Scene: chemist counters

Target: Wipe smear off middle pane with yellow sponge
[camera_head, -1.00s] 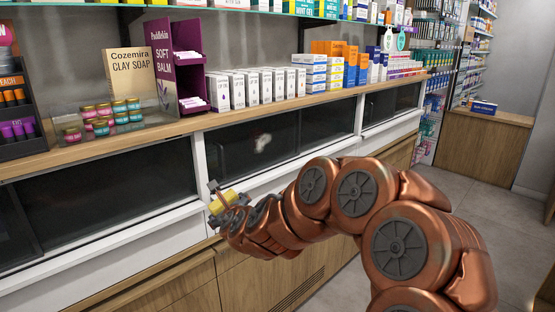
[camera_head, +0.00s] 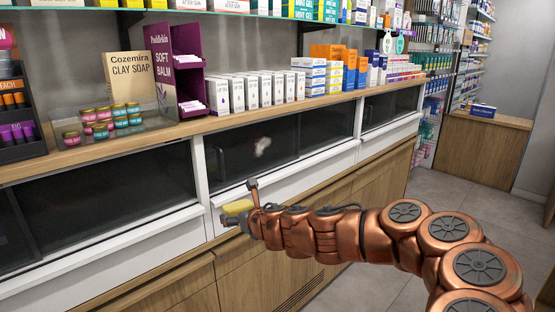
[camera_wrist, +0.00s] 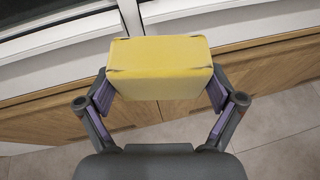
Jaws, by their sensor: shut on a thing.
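The middle pane (camera_head: 310,133) is a dark glass front under the wooden counter. A whitish smear (camera_head: 262,146) shows on its left half. My gripper (camera_head: 241,209) is below the pane's lower left part, in front of the white ledge. It is shut on the yellow sponge (camera_head: 236,208).
White frames (camera_head: 201,168) divide the panes. The countertop (camera_head: 240,119) above bears white boxes (camera_head: 253,88), a purple Soft Balm stand (camera_head: 180,70) and small jars (camera_head: 103,120). Wooden drawers (camera_head: 300,226) lie below. The floor (camera_head: 400,185) at right is clear.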

